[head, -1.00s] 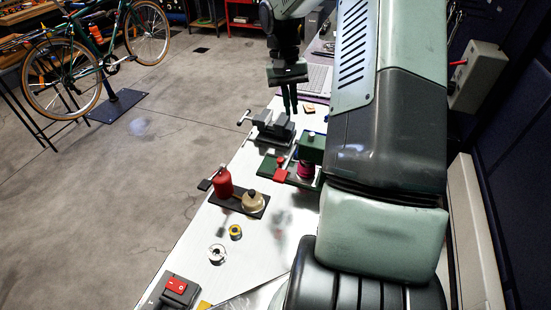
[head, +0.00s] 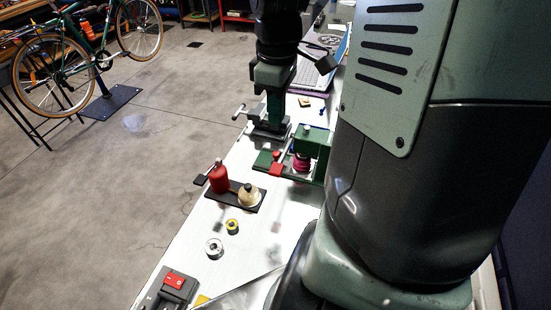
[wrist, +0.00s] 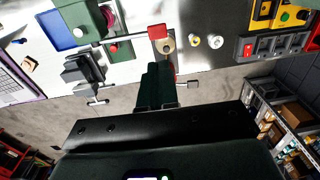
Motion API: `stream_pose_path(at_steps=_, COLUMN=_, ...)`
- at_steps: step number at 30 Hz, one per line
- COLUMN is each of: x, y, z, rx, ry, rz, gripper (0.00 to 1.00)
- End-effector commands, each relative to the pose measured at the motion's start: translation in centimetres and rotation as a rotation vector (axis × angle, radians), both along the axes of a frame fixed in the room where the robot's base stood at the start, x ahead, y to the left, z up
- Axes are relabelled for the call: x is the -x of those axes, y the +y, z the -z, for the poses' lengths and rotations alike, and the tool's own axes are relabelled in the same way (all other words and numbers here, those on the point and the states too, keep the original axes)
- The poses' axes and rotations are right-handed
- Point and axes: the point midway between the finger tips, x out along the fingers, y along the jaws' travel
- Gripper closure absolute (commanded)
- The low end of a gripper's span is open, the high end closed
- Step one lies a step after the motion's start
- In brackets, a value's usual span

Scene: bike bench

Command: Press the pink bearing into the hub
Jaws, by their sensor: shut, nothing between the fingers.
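A pink bearing (head: 301,162) sits in the green press (head: 313,142), under its green block. I cannot make out the hub apart from it or tell how deep the bearing sits. The press lever ends in a red handle (head: 277,169) on its left side; the red handle (wrist: 157,32) also shows in the wrist view, beside the green press block (wrist: 82,20). My gripper (head: 274,120) points down beyond the press, in front of or over the grey vise, apart from the lever. Its fingers (wrist: 157,85) are together and empty.
A grey vise (head: 262,130) stands beyond the press; it also shows in the wrist view (wrist: 84,70). A laptop (head: 311,72) lies beyond.

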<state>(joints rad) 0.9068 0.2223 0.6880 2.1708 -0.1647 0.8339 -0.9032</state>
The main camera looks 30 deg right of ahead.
Motion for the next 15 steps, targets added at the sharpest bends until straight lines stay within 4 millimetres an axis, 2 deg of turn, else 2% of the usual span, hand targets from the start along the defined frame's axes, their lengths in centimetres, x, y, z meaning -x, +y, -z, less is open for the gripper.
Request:
stream_pose_path(at_steps=8, x=0.0, y=0.0, z=0.7, rx=-0.001, ry=0.003, rz=0.000, gripper=1.00)
stream_pose_path(at_steps=11, x=0.1, y=0.1, z=2.1, rx=-0.004, ry=0.005, rz=-0.001, gripper=1.00)
stream_pose_path(at_steps=15, x=0.2, y=0.2, z=5.0, rx=-0.004, ry=0.007, rz=-0.002, gripper=1.00)
